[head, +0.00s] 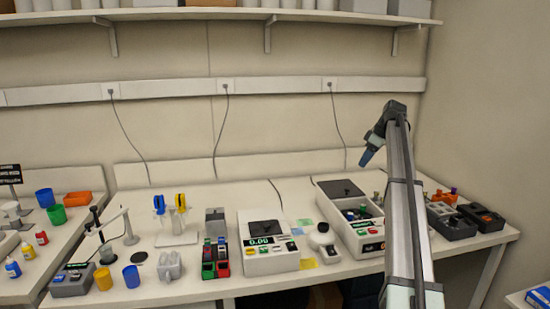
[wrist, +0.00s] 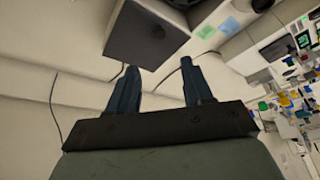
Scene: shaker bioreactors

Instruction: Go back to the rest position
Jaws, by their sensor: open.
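My gripper (head: 369,152) is raised in the air in front of the back wall, above the right part of the bench. In the wrist view its two blue fingers (wrist: 157,72) are apart with nothing between them. The white shaker device (head: 362,236) with a dark flat plate (head: 341,189) stands on the bench below and behind my arm. My arm hides part of its right side. A dark square plate (wrist: 140,35) shows beyond the fingers in the wrist view.
A white balance (head: 268,262) stands left of the shaker device. Dark boxes (head: 452,223) stand at the bench's right end. Cups, small bottles and pipettes (head: 181,203) fill the left side. A shelf (head: 210,15) runs overhead. The air around the gripper looks clear.

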